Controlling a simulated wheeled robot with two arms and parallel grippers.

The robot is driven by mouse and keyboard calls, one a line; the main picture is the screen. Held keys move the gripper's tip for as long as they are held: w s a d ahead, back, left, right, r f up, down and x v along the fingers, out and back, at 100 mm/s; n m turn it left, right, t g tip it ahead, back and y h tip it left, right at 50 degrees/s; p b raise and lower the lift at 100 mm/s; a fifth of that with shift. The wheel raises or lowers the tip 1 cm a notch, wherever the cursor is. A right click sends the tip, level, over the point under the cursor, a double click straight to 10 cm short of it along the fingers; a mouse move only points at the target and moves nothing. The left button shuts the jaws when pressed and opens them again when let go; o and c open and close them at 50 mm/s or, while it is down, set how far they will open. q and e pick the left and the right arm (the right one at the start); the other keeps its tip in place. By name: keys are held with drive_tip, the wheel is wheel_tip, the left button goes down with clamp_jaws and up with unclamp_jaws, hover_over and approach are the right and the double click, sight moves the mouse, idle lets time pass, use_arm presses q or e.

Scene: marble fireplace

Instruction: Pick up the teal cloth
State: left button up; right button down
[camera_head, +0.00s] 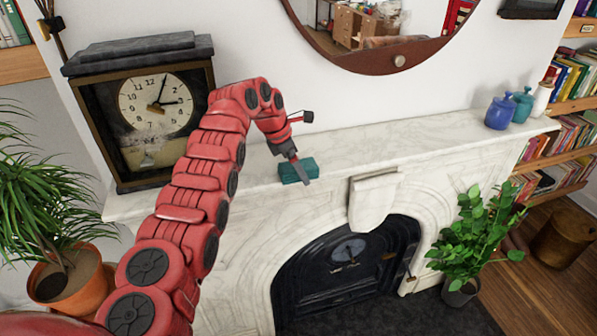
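The teal cloth (313,167) is a small folded block on the marble mantel, near its front edge. My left arm comes in from the lower left and bends down to it. My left gripper (299,170) is at the cloth, with one grey finger in front of it, covering part of it. The other finger is hidden, so I cannot tell whether the gripper is open or shut on the cloth. The cloth seems to rest on the mantel. My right gripper is not in view.
A dark mantel clock (150,110) stands left of the cloth, close to my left arm. Blue (500,112) and teal (522,105) jars stand at the mantel's right end. The marble mantel (410,140) between is clear. A round mirror (375,58) hangs above. Potted plants flank the fireplace.

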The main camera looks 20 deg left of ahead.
use_arm(q)
drive_tip(key=shift+a+f, duration=0.1)
drive_tip(key=c, duration=1.3)
